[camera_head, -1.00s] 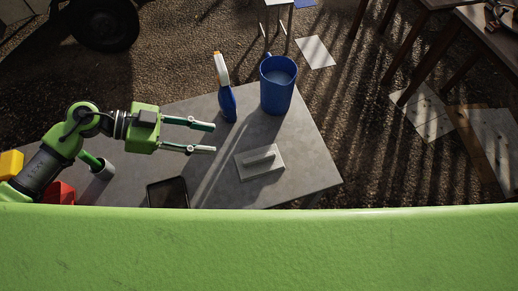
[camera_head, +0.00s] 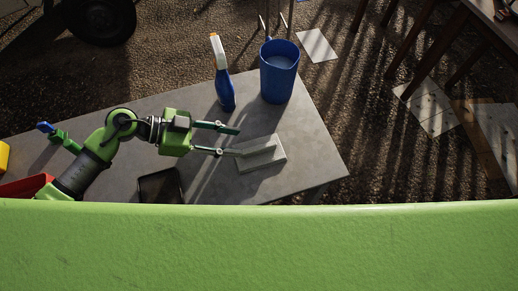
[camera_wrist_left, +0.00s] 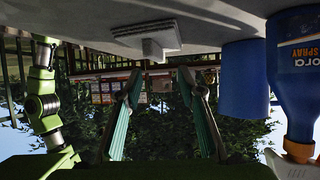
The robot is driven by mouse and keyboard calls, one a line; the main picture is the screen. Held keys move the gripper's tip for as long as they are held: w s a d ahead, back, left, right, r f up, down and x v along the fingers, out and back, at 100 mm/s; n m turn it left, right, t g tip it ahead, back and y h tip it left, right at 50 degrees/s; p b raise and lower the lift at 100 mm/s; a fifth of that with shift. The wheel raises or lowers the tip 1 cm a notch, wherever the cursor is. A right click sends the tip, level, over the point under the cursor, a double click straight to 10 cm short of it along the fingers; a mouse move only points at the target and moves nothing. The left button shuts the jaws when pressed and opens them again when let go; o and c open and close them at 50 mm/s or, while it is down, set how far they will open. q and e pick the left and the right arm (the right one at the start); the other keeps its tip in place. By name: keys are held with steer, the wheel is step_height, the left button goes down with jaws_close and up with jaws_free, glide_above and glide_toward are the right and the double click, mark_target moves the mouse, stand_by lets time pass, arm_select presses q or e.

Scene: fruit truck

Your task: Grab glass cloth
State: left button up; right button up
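No folded cloth stands out; a pale flat pad with a raised handle (camera_head: 272,160) lies on the grey table (camera_head: 310,165) and may be the glass cloth. My left gripper (camera_head: 240,142) is open and empty, just left of the pad. Its lower fingertip overlaps the pad's left edge in the head view; I cannot tell whether they touch. In the left wrist view, which is upside down, the pad (camera_wrist_left: 150,27) shows ahead of the two spread fingers (camera_wrist_left: 160,75), with its handle between their lines. My right gripper is not in view.
A blue spray bottle (camera_head: 224,88) and a blue jug (camera_head: 279,80) stand behind the gripper and pad. A dark flat tray-like thing (camera_head: 158,187) lies below my left arm. A red container (camera_head: 25,187) is at the far left. The table right of the pad is clear.

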mark_target(257, 148)
arm_select(q)
steer(key=shift+x, duration=0.85)
steer(key=shift+s+p+x, duration=0.2)
steer(key=shift+p+x, duration=0.1)
steer(key=shift+x, duration=1.05)
steer(key=shift+s+p+x, duration=0.15)
steer(key=shift+p+x, duration=0.15)
steer(key=shift+x, duration=1.05)
jaws_close()
